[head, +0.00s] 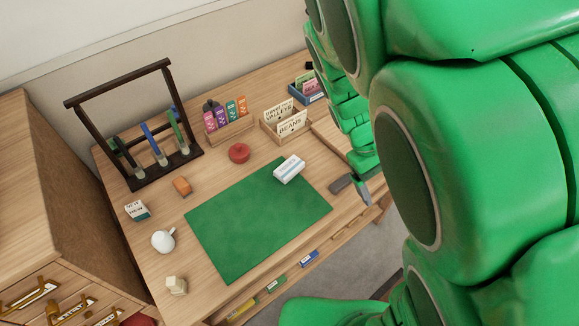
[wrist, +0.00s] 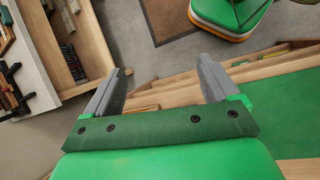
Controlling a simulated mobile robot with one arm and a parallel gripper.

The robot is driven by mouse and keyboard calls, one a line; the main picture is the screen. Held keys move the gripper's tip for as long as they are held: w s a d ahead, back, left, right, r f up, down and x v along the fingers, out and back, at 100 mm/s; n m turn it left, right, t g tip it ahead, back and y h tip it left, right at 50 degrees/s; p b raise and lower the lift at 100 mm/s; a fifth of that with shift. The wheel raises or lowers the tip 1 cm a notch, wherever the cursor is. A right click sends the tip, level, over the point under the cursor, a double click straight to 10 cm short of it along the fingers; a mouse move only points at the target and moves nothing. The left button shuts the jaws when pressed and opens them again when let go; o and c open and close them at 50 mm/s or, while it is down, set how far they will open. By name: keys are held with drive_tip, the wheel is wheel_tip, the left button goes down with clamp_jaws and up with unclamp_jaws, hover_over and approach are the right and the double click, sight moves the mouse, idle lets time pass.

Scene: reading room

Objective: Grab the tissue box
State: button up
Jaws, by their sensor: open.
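A small white box (head: 289,169) with a blue-grey marking lies on the upper right part of the green mat (head: 250,222) on the desk. It may be the tissue box, but its label is too small to read. A white and teal box (head: 137,210) with dark lettering stands at the desk's left side. My gripper (head: 364,192) is at the desk's right edge, right of the white box and apart from it. The wrist view shows my gripper (wrist: 160,82) open and empty, its two grey fingers spread. Neither box shows in the wrist view.
A dark wooden rack (head: 130,125) with tubes stands at the back left. A red round lidded pot (head: 239,153), an orange block (head: 182,186), a white jug (head: 163,241) and a card holder (head: 286,122) surround the mat. A dark grey object (head: 340,183) lies near my gripper. Most of the mat is clear.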

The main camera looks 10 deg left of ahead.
drive_tip(key=w+a+f+n+t+h, duration=0.2)
drive_tip(key=w+f+n+h, duration=0.25)
drive_tip(key=w, duration=0.25)
drive_tip(key=n+t+y, duration=0.2)
drive_tip(key=n+t, duration=0.9)
drive_tip(key=n, duration=0.7)
approach(294, 162)
drive_tip(key=shift+w+d+f, duration=0.25)
drive_tip(key=shift+w+d, duration=0.05)
drive_tip(key=shift+d, duration=0.25)
drive_tip(key=shift+x, duration=3.9)
drive_tip(key=shift+w+a, duration=0.15)
drive_tip(key=shift+c, duration=0.4)
drive_tip(key=c, duration=1)
